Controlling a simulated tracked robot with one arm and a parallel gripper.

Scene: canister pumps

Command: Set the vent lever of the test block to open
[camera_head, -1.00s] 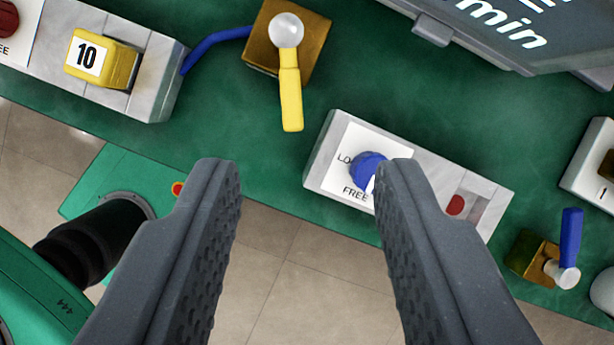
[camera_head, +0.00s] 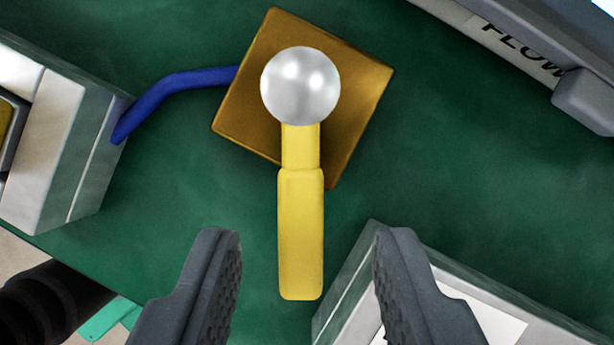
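A brass block (camera_head: 352,85) sits on the green bench top, with a silver ball knob (camera_head: 300,85) on it. A yellow lever (camera_head: 301,235) extends from under the ball toward the bottom of the picture. A blue tube (camera_head: 175,92) joins the block's left side. No label shows whether this is the test block or which setting the lever is in. My gripper (camera_head: 308,265) is open. Its two dark fingers are apart on either side of the lever's lower end in the picture, and the fingers do not visibly touch it.
A grey-white box (camera_head: 60,150) stands at the left, by the blue tube's end. Another grey box with a white label (camera_head: 470,315) lies at the lower right, partly behind my right finger. A dark panel (camera_head: 560,40) is at the upper right. Green bench top (camera_head: 430,160) is clear between.

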